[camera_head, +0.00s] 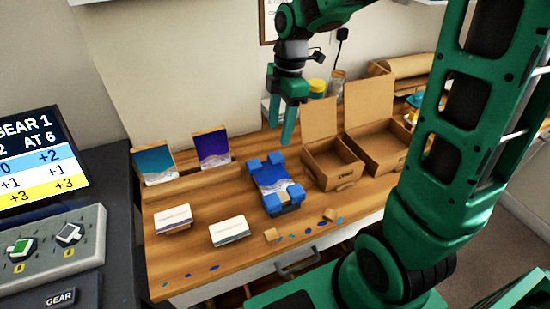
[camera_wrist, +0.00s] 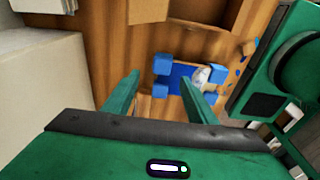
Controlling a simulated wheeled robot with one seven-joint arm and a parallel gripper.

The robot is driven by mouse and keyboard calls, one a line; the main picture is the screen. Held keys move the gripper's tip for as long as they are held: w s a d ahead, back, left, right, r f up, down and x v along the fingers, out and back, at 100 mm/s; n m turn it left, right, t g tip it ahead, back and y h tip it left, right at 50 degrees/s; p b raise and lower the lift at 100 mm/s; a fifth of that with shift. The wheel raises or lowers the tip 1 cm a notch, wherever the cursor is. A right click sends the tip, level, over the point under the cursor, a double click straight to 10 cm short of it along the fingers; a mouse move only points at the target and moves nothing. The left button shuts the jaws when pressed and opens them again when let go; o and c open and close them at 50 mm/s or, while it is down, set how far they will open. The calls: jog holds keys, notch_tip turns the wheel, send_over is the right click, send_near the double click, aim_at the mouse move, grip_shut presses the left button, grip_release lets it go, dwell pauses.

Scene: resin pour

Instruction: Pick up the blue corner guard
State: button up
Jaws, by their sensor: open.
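A panel with a blue and white picture (camera_head: 272,180) lies on a dark base on the wooden table. Blue corner guards sit at its corners: back left (camera_head: 255,167), back right (camera_head: 277,158), front left (camera_head: 270,203) and front right (camera_head: 296,192). My gripper (camera_head: 281,132) is open and empty above the table, behind and above the panel, apart from it. In the wrist view, a blue corner guard (camera_wrist: 162,62) shows beyond my open fingers (camera_wrist: 160,79). My right finger partly covers the panel there.
Two open cardboard boxes (camera_head: 333,166) stand right of the panel. Two small picture panels (camera_head: 212,147) stand at the back left, and two card stacks (camera_head: 228,231) lie at the front left. Small wooden blocks (camera_head: 271,234) and blue chips lie near the front edge.

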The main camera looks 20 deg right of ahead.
aim_at(276, 156)
jog(key=f, duration=0.3)
jog(key=shift+a, duration=0.2)
jog(key=shift+s+a+f, duration=0.15)
jog(key=shift+a+f, duration=0.05)
jog(key=shift+f, duration=1.1)
jog(key=shift+s+a+f, duration=0.15)
jog(key=shift+f, duration=1.15)
jog(key=shift+s+r, duration=0.1)
jog(key=shift+s, duration=0.1)
jog(key=c, duration=0.9)
jog(key=shift+w, duration=0.1)
jog(key=shift+c, duration=0.5)
jog(key=shift+w, duration=0.1)
jog(key=shift+c, duration=1.1)
